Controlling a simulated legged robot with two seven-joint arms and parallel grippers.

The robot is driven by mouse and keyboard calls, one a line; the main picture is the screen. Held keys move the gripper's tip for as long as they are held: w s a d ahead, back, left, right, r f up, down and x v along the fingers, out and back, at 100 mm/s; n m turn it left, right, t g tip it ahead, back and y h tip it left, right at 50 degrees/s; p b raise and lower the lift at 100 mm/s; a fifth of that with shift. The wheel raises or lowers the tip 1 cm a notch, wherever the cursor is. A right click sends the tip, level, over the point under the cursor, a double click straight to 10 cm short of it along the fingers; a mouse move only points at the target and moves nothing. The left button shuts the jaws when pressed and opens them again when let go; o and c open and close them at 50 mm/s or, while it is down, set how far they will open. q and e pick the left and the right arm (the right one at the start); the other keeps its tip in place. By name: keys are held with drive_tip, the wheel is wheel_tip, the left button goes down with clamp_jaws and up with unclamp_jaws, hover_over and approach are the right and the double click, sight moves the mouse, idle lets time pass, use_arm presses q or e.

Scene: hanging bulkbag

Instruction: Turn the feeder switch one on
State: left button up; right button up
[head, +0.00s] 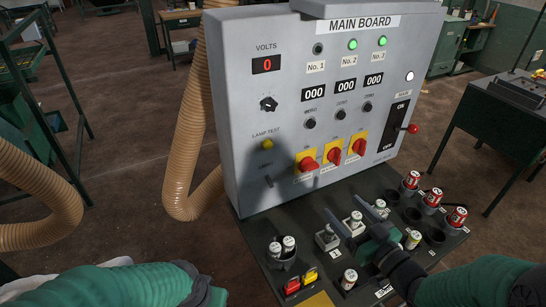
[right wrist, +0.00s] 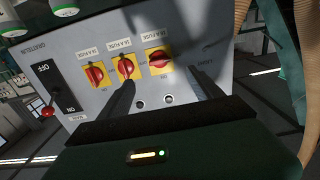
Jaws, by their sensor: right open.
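The main board (head: 235,100) carries three red rotary switches on yellow plates. The leftmost, feeder switch one (head: 307,162), has its handle lying sideways; the middle switch (head: 333,153) and right switch (head: 360,146) have handles nearer upright. Lamp No. 1 (head: 318,48) is dark; lamp No. 2 (head: 352,44) and the rightmost lamp (head: 382,41) glow green. My right gripper (head: 345,208) is open and empty, below the switches. In the right wrist view, inverted, feeder switch one (right wrist: 158,60) lies between and beyond the fingertips (right wrist: 162,78), apart from them. My left gripper is out of view.
A dark shelf (head: 245,232) below the panel holds fuses in holders, including red ones (head: 431,199) at right. A red-knobbed main lever (head: 412,129) sticks out at the panel's right. A tan hose (head: 190,140) runs along the left.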

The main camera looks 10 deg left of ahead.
approach(312, 170)
drive_tip(key=x, duration=0.3)
drive_tip(key=p+x, duration=0.1)
drive_tip(key=x, duration=0.2)
drive_tip(key=a+x, duration=0.1)
drive_tip(key=x, duration=0.2)
drive_tip(key=shift+s, duration=0.3)
drive_tip(key=shift+w+a+p, duration=0.25)
drive_tip(key=shift+p, duration=0.05)
drive_tip(key=shift+w+d+f, duration=0.1)
drive_tip(key=shift+w+d, duration=0.15)
drive_tip(key=shift+d, duration=0.75)
drive_tip(key=shift+c, duration=1.6)
drive_tip(key=shift+s+a, duration=0.1)
drive_tip(key=shift+a, duration=0.55)
drive_tip(key=c, duration=0.7)
drive_tip(key=shift+c, duration=1.2)
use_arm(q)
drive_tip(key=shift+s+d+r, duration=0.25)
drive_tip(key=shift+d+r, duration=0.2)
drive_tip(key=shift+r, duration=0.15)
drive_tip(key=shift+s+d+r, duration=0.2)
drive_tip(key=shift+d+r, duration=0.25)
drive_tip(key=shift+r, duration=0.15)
use_arm(e)
drive_tip(key=shift+d, duration=0.25)
drive_tip(key=shift+c, duration=0.6)
